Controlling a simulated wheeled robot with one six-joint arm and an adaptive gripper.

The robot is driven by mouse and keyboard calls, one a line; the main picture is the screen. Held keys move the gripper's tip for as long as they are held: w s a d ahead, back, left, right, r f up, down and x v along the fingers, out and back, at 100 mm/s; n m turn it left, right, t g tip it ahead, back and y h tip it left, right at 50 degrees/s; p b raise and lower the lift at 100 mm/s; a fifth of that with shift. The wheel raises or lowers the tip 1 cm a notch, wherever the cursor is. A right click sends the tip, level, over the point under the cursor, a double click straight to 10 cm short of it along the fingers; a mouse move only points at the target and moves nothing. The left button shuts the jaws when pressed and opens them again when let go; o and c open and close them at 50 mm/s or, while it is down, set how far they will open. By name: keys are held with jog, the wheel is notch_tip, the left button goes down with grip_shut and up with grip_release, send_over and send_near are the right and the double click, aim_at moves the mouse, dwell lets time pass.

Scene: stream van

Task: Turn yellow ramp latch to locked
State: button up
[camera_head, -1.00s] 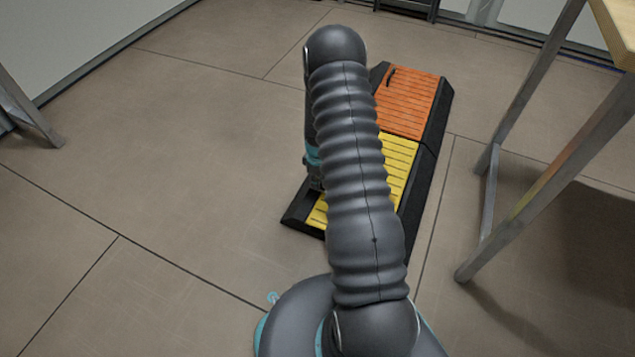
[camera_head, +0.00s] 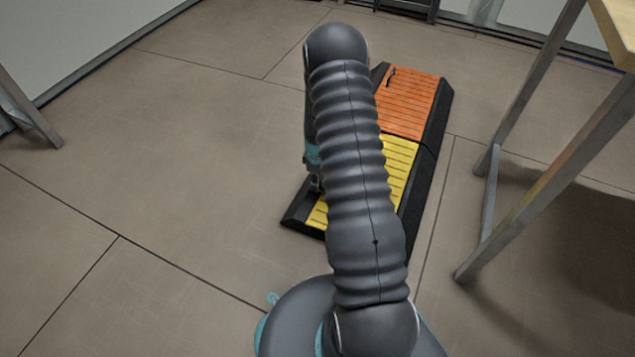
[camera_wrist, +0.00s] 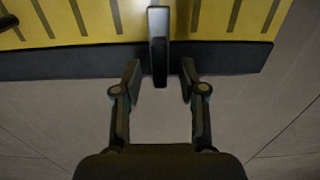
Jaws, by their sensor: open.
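The yellow ramp (camera_head: 400,165) lies on the floor, partly hidden behind my arm in the head view. In the wrist view the yellow ramp (camera_wrist: 75,22) fills the top, with a dark edge strip below it. A dark grey latch handle (camera_wrist: 159,45) stands at this edge and points toward my gripper. My gripper (camera_wrist: 159,80) is open, with one finger on each side of the handle's lower end. A gap shows between the handle and each finger. In the head view my gripper is mostly hidden by my arm.
An orange ramp (camera_head: 412,100) with a black handle adjoins the yellow one at the far end. A table with metal legs (camera_head: 487,200) stands at the right. The floor (camera_head: 180,150) to the left is clear.

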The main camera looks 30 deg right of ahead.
notch_tip(320, 180, up, 11)
dwell(0.4)
dwell(0.4)
jog(key=s+a+r+m+g, duration=0.2)
jog(key=s+a+r+m, duration=0.1)
jog(key=s+r+m, duration=0.4)
jog(key=s+a+r+t+p, duration=0.2)
jog(key=s+a+r, duration=0.3)
jog(key=r, duration=0.7)
jog(key=s+a+r+t+p, duration=0.3)
jog(key=s+r, duration=0.6)
jog(key=r, duration=0.4)
jog(key=s+a+r+t+p, duration=0.2)
jog(key=s+a+r+p, duration=0.2)
jog(key=r, duration=0.8)
jog(key=shift+s+a+r+m+t, duration=0.15)
jog(key=shift+s+a+m+t, duration=0.2)
jog(key=shift+s+a, duration=1.05)
